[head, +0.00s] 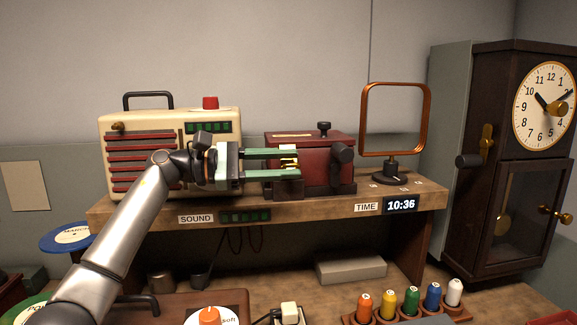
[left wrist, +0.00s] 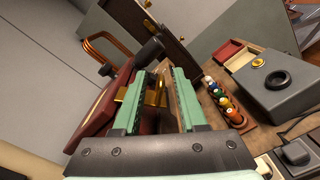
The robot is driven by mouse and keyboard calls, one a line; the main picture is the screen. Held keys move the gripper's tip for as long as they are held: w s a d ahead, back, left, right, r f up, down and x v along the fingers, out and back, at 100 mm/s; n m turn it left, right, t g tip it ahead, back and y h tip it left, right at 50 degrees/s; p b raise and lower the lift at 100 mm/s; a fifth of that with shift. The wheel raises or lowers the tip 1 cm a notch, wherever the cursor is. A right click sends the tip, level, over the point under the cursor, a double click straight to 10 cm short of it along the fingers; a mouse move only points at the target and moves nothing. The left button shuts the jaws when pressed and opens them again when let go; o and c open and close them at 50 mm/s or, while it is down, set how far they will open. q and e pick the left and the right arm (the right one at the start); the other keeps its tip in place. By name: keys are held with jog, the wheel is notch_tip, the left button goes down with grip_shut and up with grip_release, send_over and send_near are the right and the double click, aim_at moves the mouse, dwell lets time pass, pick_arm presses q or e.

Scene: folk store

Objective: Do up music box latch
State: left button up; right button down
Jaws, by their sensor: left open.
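The music box (head: 325,170) is a dark red box with a black knob on its lid and a dark crank at its right. It stands on the wooden shelf in the head view, and its red side (left wrist: 98,112) shows in the left wrist view. The brass latch (head: 288,161) is on its left part and shows as brass pieces (left wrist: 130,96) in the left wrist view. My left gripper (head: 298,163) is open, its green fingers above and below the latch. Whether a finger touches the brass cannot be told. My right gripper is not in view.
A cream radio (head: 170,122) stands behind my left arm. A copper-framed stand (head: 392,180) is right of the music box on the shelf (head: 290,208). A tall clock (head: 510,150) stands at the right. Colored pegs (head: 410,302) stand on the lower counter.

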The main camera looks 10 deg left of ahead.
pick_arm(q)
jog(key=b+v, duration=0.1)
jog(key=v, duration=1)
jog(key=shift+a, duration=0.3)
jog(key=shift+a, duration=0.1)
